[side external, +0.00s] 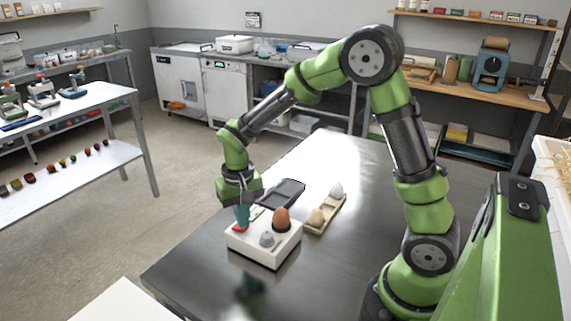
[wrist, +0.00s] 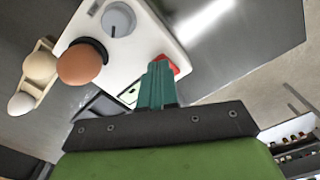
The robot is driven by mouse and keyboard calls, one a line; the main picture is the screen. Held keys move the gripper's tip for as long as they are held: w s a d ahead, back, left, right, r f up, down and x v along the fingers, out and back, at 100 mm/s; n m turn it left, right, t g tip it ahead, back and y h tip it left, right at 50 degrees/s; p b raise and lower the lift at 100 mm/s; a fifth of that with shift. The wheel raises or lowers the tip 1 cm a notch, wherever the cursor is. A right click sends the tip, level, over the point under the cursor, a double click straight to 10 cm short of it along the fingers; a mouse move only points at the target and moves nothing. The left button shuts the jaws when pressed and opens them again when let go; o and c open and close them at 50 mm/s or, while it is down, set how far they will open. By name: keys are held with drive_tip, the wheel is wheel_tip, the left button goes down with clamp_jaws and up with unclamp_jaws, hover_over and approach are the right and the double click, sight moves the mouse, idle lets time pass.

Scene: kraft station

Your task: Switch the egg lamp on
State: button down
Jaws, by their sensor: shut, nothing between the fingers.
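The egg lamp is a white box (side external: 262,251) on the dark table. A brown egg (side external: 281,219) sits in a dark cup on it, with a grey dial (side external: 267,239) in front. A red switch (side external: 238,228) is at the box's left end. My gripper (side external: 241,226) is shut and empty, with its teal fingers pointing down at the red switch. In the wrist view the fingertips (wrist: 158,66) overlap the red switch (wrist: 172,65). I cannot tell whether they touch it or which way it is set. The box, egg (wrist: 80,64) and dial (wrist: 117,20) also show there.
A wooden holder (side external: 331,212) with a tan egg and a paler egg stands right of the lamp. A dark tray (side external: 283,192) lies behind the lamp. The table (side external: 345,165) is clear toward the back and front left.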

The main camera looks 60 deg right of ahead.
drive_tip(key=shift+f, duration=0.55)
drive_tip(key=shift+r, duration=3.55)
drive_tip(key=shift+s+a+f, duration=0.1)
drive_tip(key=shift+s+f, duration=0.05)
drive_tip(key=shift+f, duration=0.2)
drive_tip(key=s+a+r+n+t+y, duration=0.2)
drive_tip(key=s+r+t, duration=0.5)
drive_tip(key=s+r, duration=0.4)
drive_tip(key=shift+s+r, duration=0.15)
drive_tip(key=shift+s, duration=1.9)
